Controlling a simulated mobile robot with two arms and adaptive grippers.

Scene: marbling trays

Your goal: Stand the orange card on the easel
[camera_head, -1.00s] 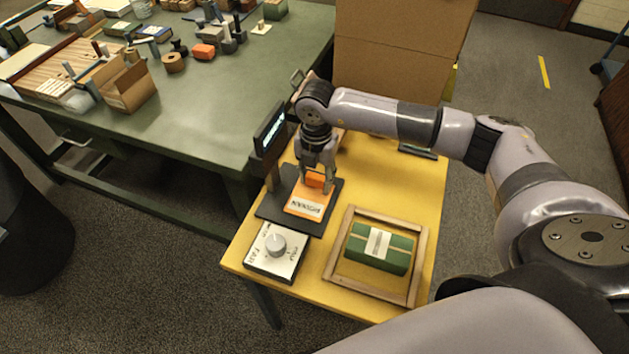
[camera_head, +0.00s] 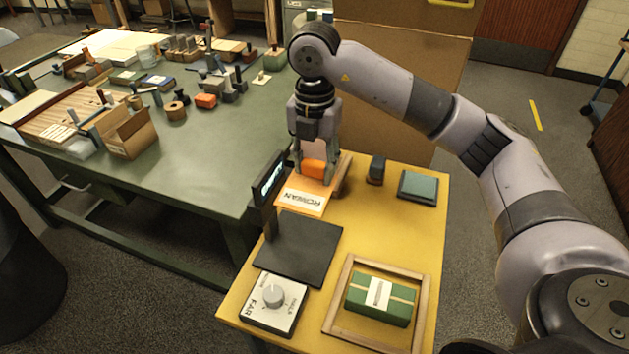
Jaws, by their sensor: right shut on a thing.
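The orange card (camera_head: 303,200), with a pale label with dark lettering, hangs from my right gripper (camera_head: 316,174). The gripper is shut on the orange block (camera_head: 313,168) at the card's upper end. The card is raised above the yellow table, behind the black plate. A brown wooden piece (camera_head: 344,176) shows just right of the gripper and may be the easel. Most of it is hidden by the gripper and card, so I cannot tell whether the card touches it. My left gripper is not in view.
The black plate (camera_head: 299,247) is bare, with a display (camera_head: 270,178) on a post. A dial box (camera_head: 273,303), a wooden frame (camera_head: 336,293) around a green bundle (camera_head: 380,299), a dark stamp-like object (camera_head: 376,170) and a teal pad (camera_head: 418,186) sit on the yellow table (camera_head: 395,235).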

